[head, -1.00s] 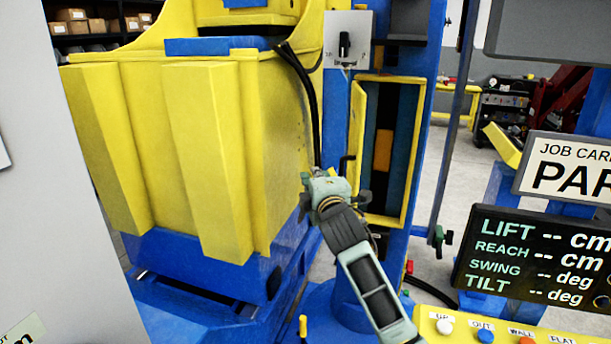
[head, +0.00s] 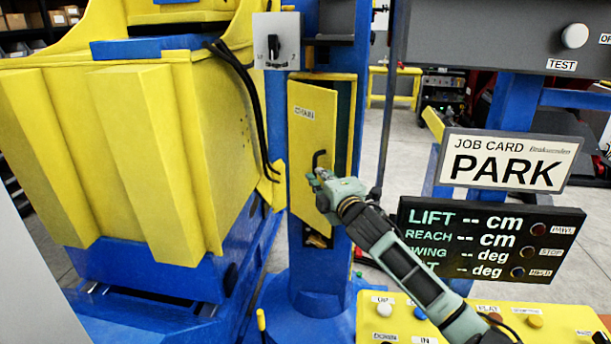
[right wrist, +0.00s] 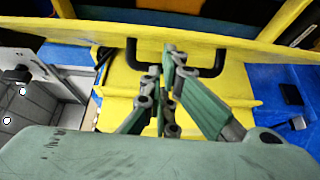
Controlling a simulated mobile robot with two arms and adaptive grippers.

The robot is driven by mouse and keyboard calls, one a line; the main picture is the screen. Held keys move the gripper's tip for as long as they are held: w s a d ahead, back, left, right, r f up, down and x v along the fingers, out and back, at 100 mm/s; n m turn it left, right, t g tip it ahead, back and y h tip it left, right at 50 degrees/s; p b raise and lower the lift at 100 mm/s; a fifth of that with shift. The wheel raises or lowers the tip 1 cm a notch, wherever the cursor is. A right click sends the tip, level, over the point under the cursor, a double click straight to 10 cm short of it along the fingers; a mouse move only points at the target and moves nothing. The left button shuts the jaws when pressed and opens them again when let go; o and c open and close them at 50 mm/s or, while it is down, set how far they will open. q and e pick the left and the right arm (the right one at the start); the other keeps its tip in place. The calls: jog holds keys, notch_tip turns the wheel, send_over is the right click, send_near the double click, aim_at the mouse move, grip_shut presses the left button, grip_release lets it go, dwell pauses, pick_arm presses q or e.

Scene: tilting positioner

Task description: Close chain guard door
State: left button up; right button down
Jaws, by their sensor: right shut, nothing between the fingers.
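The yellow chain guard door (head: 308,115) is partly closed across its tall opening in the blue column. A dark gap (head: 343,125) shows along its right side. A black handle (head: 318,158) stands on the door's outer face. In the right wrist view, the shut fingertips (right wrist: 170,55) are between the two ends of the black handle (right wrist: 209,71), close to the yellow door (right wrist: 255,50). I cannot tell whether they touch it. My left gripper is not in view.
A yellow ribbed body (head: 140,150) with black cables fills the left. A switch box (head: 276,40) is above the door. The display panel (head: 490,240), job card (head: 510,160) and yellow button console (head: 470,325) stand at the right.

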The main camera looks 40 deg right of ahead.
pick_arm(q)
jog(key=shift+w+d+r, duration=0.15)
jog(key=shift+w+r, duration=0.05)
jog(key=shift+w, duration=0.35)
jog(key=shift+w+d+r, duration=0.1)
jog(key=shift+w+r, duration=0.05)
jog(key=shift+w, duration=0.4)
pick_arm(e)
jog(key=shift+s+d, duration=0.2)
jog(key=shift+d, duration=0.45)
jog(key=shift+s+d, duration=0.15)
jog(key=shift+d, duration=0.45)
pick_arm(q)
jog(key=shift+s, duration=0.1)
